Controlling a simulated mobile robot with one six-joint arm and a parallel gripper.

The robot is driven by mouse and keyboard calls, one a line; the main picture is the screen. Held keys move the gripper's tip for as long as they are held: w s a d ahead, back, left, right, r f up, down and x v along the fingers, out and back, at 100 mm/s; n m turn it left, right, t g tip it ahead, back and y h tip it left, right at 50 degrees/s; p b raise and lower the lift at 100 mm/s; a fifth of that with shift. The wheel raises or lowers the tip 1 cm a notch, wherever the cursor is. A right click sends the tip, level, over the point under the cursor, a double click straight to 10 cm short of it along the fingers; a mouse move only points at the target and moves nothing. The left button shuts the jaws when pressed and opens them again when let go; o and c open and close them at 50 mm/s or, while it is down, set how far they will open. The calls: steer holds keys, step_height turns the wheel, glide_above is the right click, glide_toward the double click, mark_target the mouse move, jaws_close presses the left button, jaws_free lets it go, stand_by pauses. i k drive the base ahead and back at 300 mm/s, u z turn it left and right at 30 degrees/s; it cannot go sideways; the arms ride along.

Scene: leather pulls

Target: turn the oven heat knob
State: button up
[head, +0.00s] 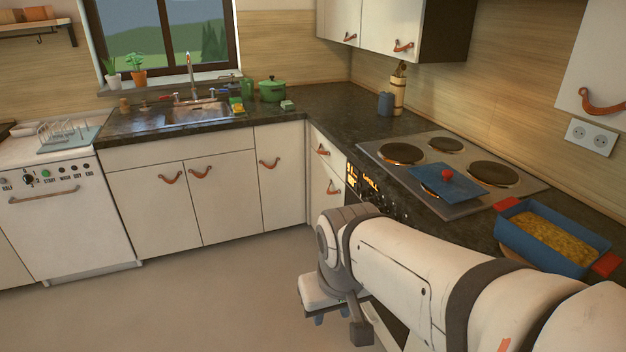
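The oven's black control panel (372,194) shows in the head view on the front of the right-hand counter, below the hob. It has lit orange digits and orange lettering, with a row of small dark knobs partly visible. I cannot tell which knob is the heat knob. My arm covers much of the oven front below and to the right of the panel. My gripper (331,317) is low, below and left of the panel and apart from it. It is mostly hidden by my wrist, and its finger opening is not clear.
Above the oven is a hob (470,205) with a blue lid (436,184) on it. A blue baking dish (535,252) with red handles and yellow food stands at the counter's right. A dishwasher (62,220) stands far left. The floor (220,300) left of my gripper is clear.

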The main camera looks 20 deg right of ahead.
mark_target(374, 201)
steer(key=u, duration=0.05)
steer(key=i, duration=1)
steer(key=z, duration=0.05)
